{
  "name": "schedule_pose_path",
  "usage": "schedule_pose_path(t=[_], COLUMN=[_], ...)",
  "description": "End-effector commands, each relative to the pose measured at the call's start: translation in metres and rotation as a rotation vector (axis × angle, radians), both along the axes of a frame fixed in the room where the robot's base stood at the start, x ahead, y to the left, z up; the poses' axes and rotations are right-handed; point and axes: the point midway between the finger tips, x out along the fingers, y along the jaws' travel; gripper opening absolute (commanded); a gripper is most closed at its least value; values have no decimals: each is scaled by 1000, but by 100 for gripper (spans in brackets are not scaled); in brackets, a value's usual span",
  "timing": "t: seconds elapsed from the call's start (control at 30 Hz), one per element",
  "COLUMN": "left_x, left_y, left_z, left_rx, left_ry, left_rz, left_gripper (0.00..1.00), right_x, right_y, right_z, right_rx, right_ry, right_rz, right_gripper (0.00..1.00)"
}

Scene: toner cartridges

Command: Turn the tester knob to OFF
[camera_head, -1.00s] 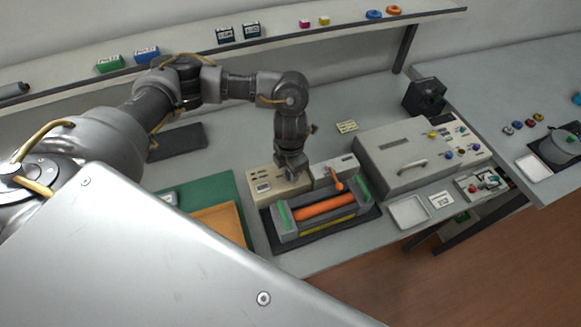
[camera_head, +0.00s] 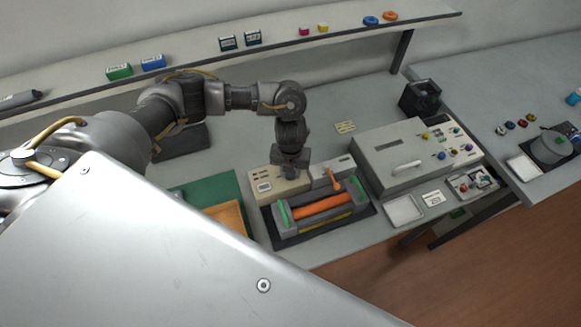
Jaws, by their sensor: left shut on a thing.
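The tester (camera_head: 265,187) is a beige box with a small display and dark marks on its face, behind the cartridge cradle. My left gripper (camera_head: 291,173) points down onto the right part of the tester and is shut on its knob. The knob is hidden by the fingers, so its setting cannot be read. A cradle (camera_head: 283,222) on a dark mat holds an orange roller (camera_head: 318,206) just in front of the tester. My right gripper is not in view.
A grey box with an orange lever (camera_head: 335,182) adjoins the tester on the right. A large grey machine (camera_head: 400,155) with a handle and coloured knobs stands farther right. A white tray (camera_head: 404,211) lies in front of it. The bench behind my gripper is largely clear.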

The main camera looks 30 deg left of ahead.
Motion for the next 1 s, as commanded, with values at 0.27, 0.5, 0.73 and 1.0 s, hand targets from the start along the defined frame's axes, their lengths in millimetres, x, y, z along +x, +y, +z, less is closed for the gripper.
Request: schedule_pose_path(t=[0.27,0.5,0.73,1.0], left_x=[4,4,4,3], left_y=[0,0,0,0], left_z=[4,3,3,2], left_rx=[-2,-1,-1,-1], left_ry=[-10,-11,-11,-7], left_rz=[107,133,133,131], left_gripper=[8,8,8,52], right_x=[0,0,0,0], right_y=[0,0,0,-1], right_z=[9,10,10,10], right_rx=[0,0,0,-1], right_ry=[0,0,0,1], right_rz=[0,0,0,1], right_gripper=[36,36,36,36])
